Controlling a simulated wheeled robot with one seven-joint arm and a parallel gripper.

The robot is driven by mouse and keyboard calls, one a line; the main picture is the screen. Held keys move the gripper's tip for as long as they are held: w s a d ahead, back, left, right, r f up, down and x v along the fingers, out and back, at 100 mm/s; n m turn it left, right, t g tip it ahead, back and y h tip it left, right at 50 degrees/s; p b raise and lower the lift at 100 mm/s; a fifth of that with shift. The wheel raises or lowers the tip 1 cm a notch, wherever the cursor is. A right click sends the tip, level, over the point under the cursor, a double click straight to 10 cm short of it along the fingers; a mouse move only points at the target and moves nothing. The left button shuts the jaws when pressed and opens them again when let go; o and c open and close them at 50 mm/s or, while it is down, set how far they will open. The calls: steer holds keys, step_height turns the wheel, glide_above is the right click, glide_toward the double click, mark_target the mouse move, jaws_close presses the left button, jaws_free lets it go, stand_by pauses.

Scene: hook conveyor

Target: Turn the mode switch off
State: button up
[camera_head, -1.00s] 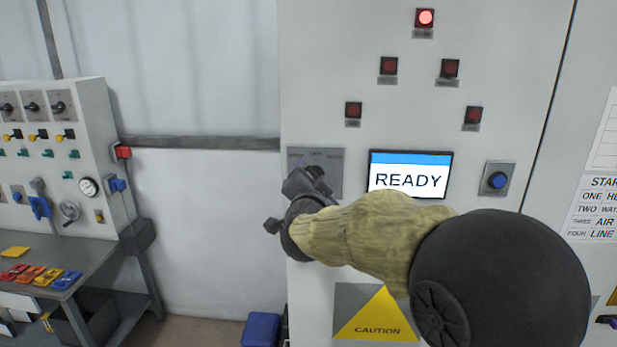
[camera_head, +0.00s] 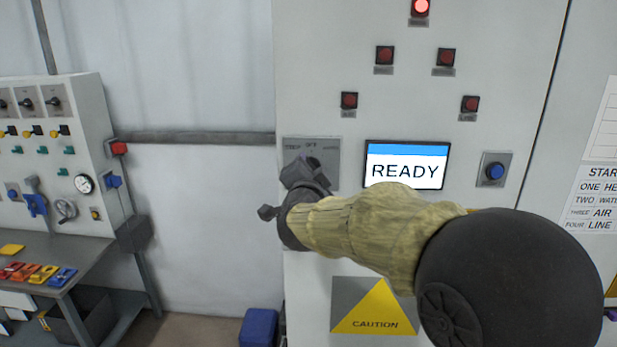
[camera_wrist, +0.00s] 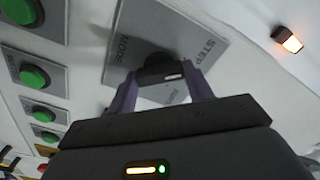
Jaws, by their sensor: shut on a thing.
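The mode switch is a black knob (camera_wrist: 160,68) on a grey label plate (camera_wrist: 150,38), where the words MODE and STEP can be read in the wrist view. The plate also shows in the head view (camera_head: 325,153), left of the READY screen. My gripper (camera_wrist: 158,77) has its purple fingers on both sides of the knob and is shut on it. In the head view my gripper (camera_head: 309,163) is in front of the plate and hides the knob. Which position the knob points to cannot be told.
The READY screen (camera_head: 407,165) and a blue button (camera_head: 495,171) are right of the plate. Several red lamps are above; the top one (camera_head: 420,7) is lit. A caution sign (camera_head: 375,308) is below. A bench panel (camera_head: 65,140) with switches stands at the left.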

steer(key=shift+a+f+m+b, duration=0.1)
steer(key=shift+m+b, duration=1.8)
steer(key=shift+f+m+b, duration=0.1)
steer(key=shift+m+b, duration=1.8)
steer(key=shift+r, duration=0.1)
steer(key=o, duration=1)
steer(key=shift+a, duration=0.1)
